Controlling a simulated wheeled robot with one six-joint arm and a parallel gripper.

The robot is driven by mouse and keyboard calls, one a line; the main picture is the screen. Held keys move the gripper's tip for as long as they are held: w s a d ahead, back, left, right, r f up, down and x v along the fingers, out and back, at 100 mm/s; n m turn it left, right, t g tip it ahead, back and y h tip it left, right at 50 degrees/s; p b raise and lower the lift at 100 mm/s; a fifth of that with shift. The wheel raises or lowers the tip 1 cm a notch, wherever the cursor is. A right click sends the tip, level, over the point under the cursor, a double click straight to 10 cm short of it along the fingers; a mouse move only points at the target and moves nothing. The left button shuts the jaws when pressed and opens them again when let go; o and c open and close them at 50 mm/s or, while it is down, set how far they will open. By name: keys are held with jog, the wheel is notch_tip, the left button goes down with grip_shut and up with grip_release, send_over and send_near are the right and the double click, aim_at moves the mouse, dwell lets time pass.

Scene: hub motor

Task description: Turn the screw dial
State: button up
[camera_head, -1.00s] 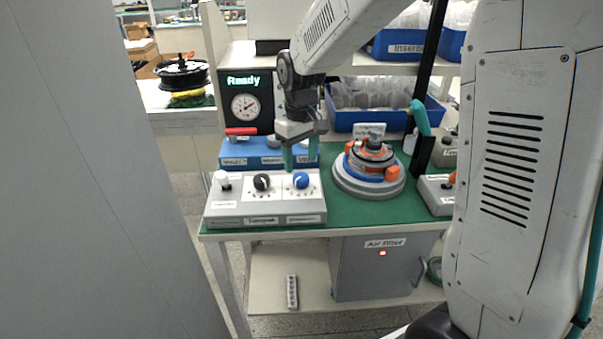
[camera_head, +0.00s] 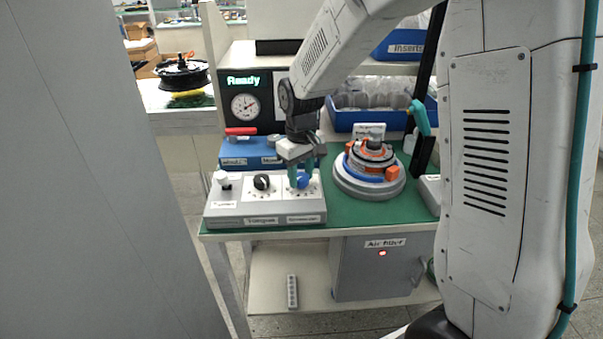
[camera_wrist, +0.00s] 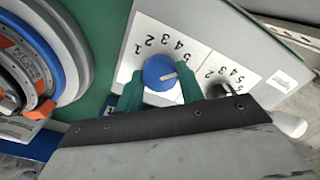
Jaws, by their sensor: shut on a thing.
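The blue dial (camera_head: 303,181) sits on the right side of the grey control box (camera_head: 262,209). In the wrist view the blue dial (camera_wrist: 159,73) has a light pointer line and the numbers 1 to 5 around it. My gripper (camera_head: 301,180) points down at the box with its green fingers on either side of the blue dial. In the wrist view my gripper (camera_wrist: 158,90) is shut on the blue dial, one finger at each side. A black dial (camera_head: 262,182) is to its left on the same box. I cannot read which dial's label says screw.
A white knob (camera_head: 222,179) is at the box's left end. A round fixture with orange clamps (camera_head: 369,175) stands close on the right. A blue box (camera_head: 248,153) is behind, with a display reading "Ready" (camera_head: 243,80) above it.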

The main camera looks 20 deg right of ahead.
aim_at(301, 176)
jog(key=shift+m, duration=3)
jog(key=o, duration=1)
jog(key=shift+r, duration=3.9)
